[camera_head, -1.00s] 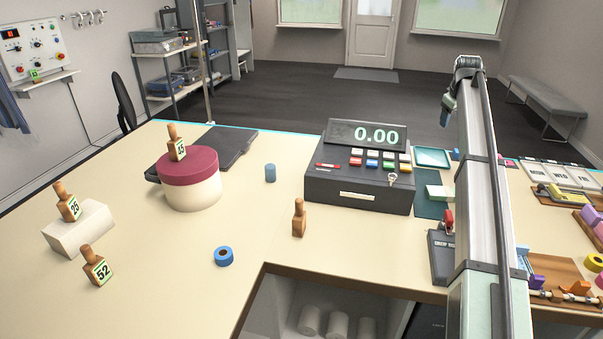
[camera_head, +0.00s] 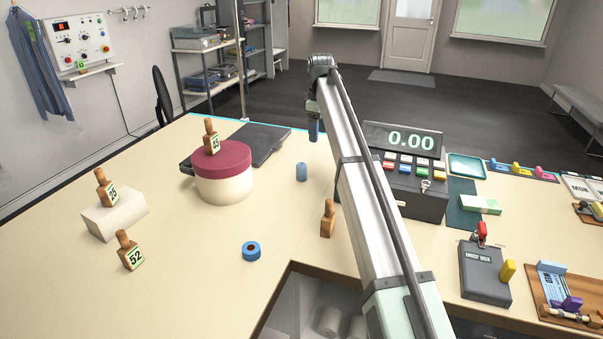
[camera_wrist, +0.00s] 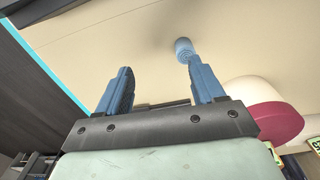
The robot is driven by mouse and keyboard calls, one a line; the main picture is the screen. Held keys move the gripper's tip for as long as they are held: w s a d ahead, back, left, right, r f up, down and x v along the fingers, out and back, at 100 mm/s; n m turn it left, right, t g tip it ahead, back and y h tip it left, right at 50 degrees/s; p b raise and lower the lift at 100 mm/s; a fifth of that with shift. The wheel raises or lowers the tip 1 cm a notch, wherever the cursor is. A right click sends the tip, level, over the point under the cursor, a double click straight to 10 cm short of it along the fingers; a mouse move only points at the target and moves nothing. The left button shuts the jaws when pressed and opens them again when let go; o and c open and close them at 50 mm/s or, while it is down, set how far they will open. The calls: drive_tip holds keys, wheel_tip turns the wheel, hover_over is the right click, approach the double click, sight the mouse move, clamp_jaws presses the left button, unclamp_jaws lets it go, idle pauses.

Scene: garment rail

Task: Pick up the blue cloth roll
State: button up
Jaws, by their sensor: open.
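A small blue cylinder, which looks like the blue cloth roll (camera_head: 301,172), stands upright on the cream counter, left of the cash register. In the wrist view the roll (camera_wrist: 184,47) is beyond my fingertips, near the right finger. My gripper (camera_head: 313,130) is up above the counter's far side, beyond the roll and apart from it. Its blue fingers (camera_wrist: 160,68) are spread with nothing between them. A brighter blue ring with a dark hole (camera_head: 251,251) lies nearer the counter's inner corner.
A round box with a maroon lid (camera_head: 222,160) stands left of the roll, with a dark flat tray (camera_head: 262,143) behind. A wooden peg (camera_head: 328,218) stands in front. The cash register (camera_head: 415,185) is partly behind my arm. Numbered wooden tags (camera_head: 129,252) stand at left.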

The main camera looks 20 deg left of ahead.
sight(302, 165)
drive_tip(key=s+a+f, duration=0.1)
drive_tip(key=s+a, duration=0.2)
drive_tip(key=a, duration=0.1)
drive_tip(key=shift+n, duration=0.4)
wheel_tip(302, 165, down, 8)
drive_tip(key=shift+a+f, duration=0.1)
drive_tip(key=shift+f, duration=0.1)
drive_tip(key=shift+s+f, duration=0.2)
drive_tip(key=shift+f, duration=1.1)
drive_tip(key=shift+s+f, duration=0.15)
drive_tip(key=shift+f, duration=1.1)
drive_tip(key=c, duration=1.1)
